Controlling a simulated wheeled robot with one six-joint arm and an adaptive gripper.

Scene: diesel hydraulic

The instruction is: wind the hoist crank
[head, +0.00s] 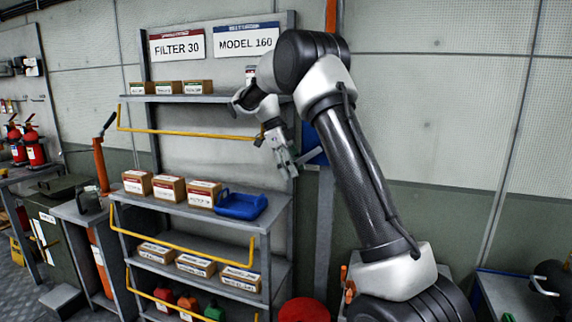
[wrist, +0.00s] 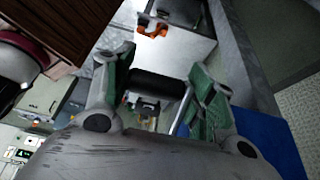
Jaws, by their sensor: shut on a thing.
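My gripper (head: 284,160) is beside the right upright of the shelf rack, in front of a blue part (head: 315,147). In the wrist view my gripper (wrist: 165,72) has its green-padded fingers on either side of a black cylindrical handle (wrist: 157,84), and it is shut on this handle, which looks like the crank's grip. A thin bright rod (wrist: 184,112) shows near the handle's right end. The blue part also shows at the lower right of the wrist view (wrist: 268,140). The crank's arm and hub cannot be made out in the head view, where my gripper and arm cover that area.
The shelf rack (head: 275,212) holds small boxes and a blue tray (head: 240,205). Yellow rails (head: 185,134) run along its shelves. Red extinguishers (head: 33,145) stand at the far left. A red round object (head: 304,310) is low beside the rack. Open wall lies to the right.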

